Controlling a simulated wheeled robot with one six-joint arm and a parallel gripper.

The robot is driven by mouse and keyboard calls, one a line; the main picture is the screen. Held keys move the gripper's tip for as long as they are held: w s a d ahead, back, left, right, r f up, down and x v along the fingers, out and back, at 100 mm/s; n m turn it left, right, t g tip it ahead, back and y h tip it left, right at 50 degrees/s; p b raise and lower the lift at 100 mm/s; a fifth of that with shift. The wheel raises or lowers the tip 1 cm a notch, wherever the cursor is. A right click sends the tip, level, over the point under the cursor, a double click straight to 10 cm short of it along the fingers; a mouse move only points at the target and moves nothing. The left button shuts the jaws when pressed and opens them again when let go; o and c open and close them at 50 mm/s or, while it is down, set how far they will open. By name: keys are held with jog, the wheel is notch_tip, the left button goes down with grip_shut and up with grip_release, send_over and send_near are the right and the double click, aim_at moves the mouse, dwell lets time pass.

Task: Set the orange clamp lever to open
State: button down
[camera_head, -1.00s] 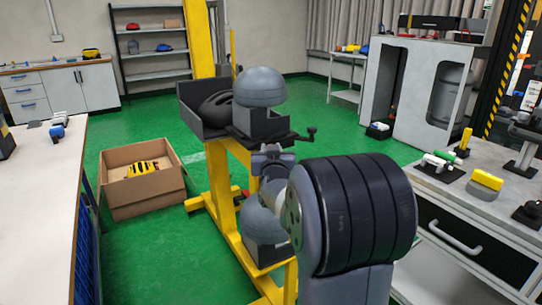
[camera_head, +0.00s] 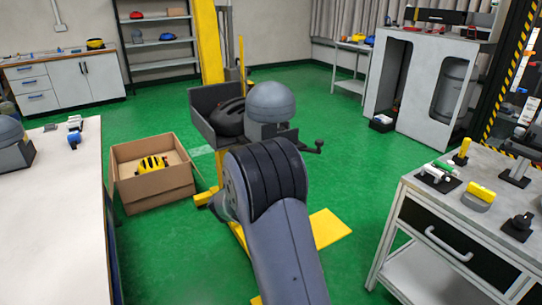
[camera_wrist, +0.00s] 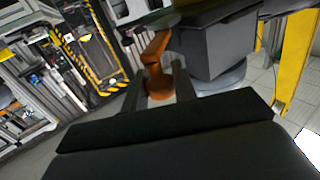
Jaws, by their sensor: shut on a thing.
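In the head view my own arm covers the gripper and lever. There, the yellow stand carries a grey tray (camera_head: 207,112) with a dark helmet (camera_head: 230,117) and a grey dome-shaped headform (camera_head: 271,101). A black crank handle (camera_head: 313,147) sticks out at its right.
A white bench (camera_head: 60,200) stands at left. An open cardboard box (camera_head: 150,190) with a yellow helmet (camera_head: 152,164) sits on the floor by the stand. A grey workbench (camera_head: 460,205) with fixtures is at right. Green floor (camera_head: 345,180) is clear between stand and workbench.

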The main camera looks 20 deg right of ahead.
jog(key=shift+w+a+m+g+h+p, duration=0.2)
jog(key=shift+m+g+h+p, duration=0.1)
jog(key=shift+m+g+p, duration=0.2)
jog(key=shift+w+a+m+g+h+p, duration=0.2)
jog(key=shift+m+g+h+p, duration=0.15)
jog(key=shift+g, duration=0.25)
jog(key=c, duration=1.2)
grip_release()
jog(key=shift+o, duration=0.2)
jog(key=v, duration=1)
jog(key=shift+a, duration=0.4)
jog(key=x, duration=1)
jog(key=shift+d, duration=0.4)
